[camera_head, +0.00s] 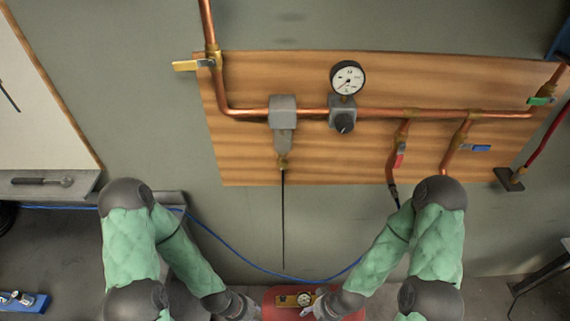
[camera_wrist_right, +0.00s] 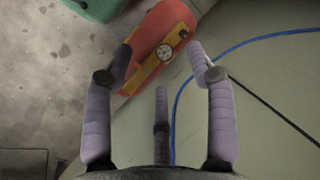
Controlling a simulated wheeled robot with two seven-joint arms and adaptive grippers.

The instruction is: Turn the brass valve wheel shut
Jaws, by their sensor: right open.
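I cannot make out a brass valve wheel for certain. A red tank (camera_head: 275,295) at the bottom centre of the head view carries a brass-yellow bar (camera_head: 287,300) with a small round dial (camera_head: 304,299). In the right wrist view the red tank (camera_wrist_right: 158,22), yellow bar (camera_wrist_right: 150,65) and white dial (camera_wrist_right: 165,49) lie beyond my right gripper (camera_wrist_right: 161,58), which is open with nothing between its fingers. In the head view my right gripper (camera_head: 321,304) is at the tank's right side. My left gripper (camera_head: 245,307) is at its left, its fingers too small to judge.
Copper pipes (camera_head: 380,112) run across a wooden board (camera_head: 240,150) with a gauge (camera_head: 347,78) and yellow (camera_head: 187,66), red (camera_head: 399,160), blue (camera_head: 481,148) and green (camera_head: 541,101) handles. A blue hose (camera_head: 235,255) crosses behind my arms. A hammer (camera_head: 45,181) lies on the left shelf.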

